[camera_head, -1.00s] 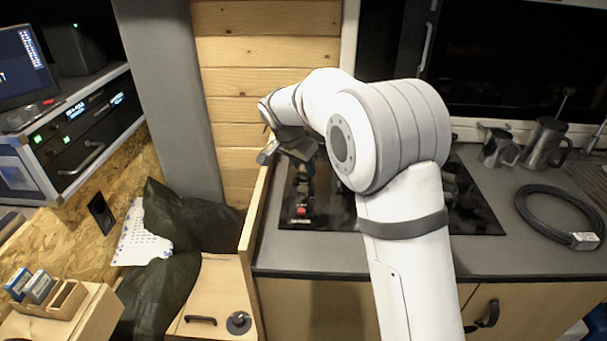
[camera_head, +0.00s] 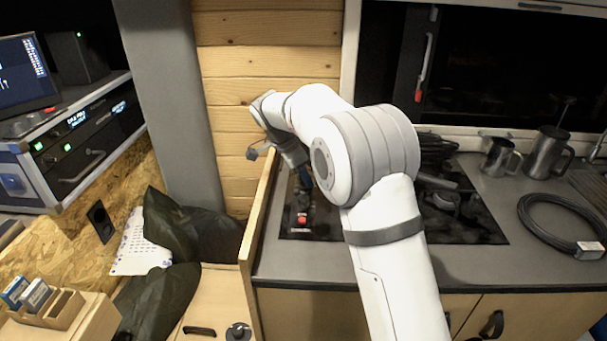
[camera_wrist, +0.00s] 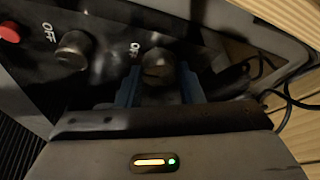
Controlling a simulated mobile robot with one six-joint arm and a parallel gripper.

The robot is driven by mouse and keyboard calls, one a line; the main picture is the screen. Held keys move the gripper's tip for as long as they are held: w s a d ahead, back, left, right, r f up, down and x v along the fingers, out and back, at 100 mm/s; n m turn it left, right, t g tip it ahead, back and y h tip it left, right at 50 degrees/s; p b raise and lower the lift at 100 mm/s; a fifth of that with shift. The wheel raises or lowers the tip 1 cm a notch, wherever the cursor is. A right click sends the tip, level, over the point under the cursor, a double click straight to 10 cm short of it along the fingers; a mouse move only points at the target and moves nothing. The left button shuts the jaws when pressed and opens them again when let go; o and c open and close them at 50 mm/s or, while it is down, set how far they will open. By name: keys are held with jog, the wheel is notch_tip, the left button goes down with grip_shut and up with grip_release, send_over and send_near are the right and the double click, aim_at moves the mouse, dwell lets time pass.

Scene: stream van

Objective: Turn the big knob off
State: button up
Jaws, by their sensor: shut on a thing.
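The dark panel (camera_wrist: 110,25) shows in the wrist view with two round knobs, each beside a white OFF label. One knob (camera_wrist: 157,68) sits between the blue fingers of my gripper (camera_wrist: 157,90), which is shut on it. The other knob (camera_wrist: 73,50) is to its left, apart from the fingers. I cannot tell from size which is the big knob. A red button (camera_wrist: 9,32) is at the panel's far left; it also shows in the head view (camera_head: 302,218). There, my arm hides the gripped knob and most of the gripper.
A wooden partition (camera_head: 257,215) stands close to the left of my gripper. Dark items lie on the black hob (camera_head: 465,225) behind my arm. A coiled black cable (camera_head: 530,225) and metal jugs (camera_head: 546,155) stand at right. Loose cable (camera_wrist: 290,100) shows beside the panel.

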jog(key=o, duration=1)
jog(key=shift+c, duration=0.2)
jog(key=v, duration=0.7)
jog(key=shift+a+r, duration=0.15)
jog(key=shift+r, duration=0.25)
